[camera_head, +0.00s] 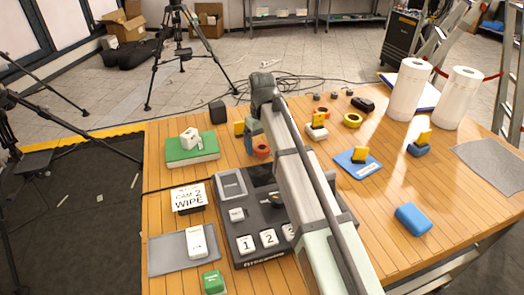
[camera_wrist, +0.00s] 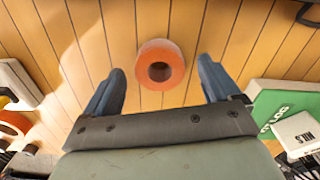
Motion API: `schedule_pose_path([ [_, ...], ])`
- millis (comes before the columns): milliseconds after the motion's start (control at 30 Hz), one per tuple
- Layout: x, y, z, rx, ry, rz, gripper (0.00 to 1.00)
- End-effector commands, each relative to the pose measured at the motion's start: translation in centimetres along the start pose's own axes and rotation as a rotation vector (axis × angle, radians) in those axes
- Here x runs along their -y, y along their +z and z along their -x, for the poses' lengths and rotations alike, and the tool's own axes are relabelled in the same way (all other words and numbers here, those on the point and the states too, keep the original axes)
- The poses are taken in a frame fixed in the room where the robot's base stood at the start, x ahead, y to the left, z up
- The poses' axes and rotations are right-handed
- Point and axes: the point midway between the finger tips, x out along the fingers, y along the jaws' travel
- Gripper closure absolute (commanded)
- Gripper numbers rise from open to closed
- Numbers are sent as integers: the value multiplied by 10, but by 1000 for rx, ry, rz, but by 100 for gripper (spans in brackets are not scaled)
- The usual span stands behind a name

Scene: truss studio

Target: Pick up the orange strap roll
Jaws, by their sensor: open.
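An orange roll (camera_wrist: 160,64) with a dark round hole lies flat on the wooden table, centred between my fingertips in the wrist view. In the head view the orange roll (camera_head: 261,148) shows just by my fingers, partly hidden by my arm. My gripper (camera_wrist: 160,72) is open and empty, its two blue fingers to either side of the roll in the picture and apart from it. In the head view my gripper (camera_head: 252,132) is partly hidden behind my arm.
A green box (camera_head: 192,149) with a white block on it stands to the left. A black cube (camera_head: 217,111) stands behind it. A white block with a yellow clip (camera_head: 317,127) and a yellow tape roll (camera_head: 352,120) lie right. A grey keypad console (camera_head: 247,252) is in front.

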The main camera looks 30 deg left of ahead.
Motion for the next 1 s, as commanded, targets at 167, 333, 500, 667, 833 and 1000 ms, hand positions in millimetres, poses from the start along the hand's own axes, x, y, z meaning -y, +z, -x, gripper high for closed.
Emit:
schedule_pose_path([
  [167, 0, 0, -12, -1, 0, 0, 10],
  [333, 0, 0, -12, -1, 0, 0, 10],
  [500, 0, 0, -12, -1, 0, 0, 26],
  [667, 0, 0, -11, -1, 0, 0, 42],
  [833, 0, 0, -11, -1, 0, 0, 58],
  [1000, 0, 0, -11, -1, 0, 0, 70],
])
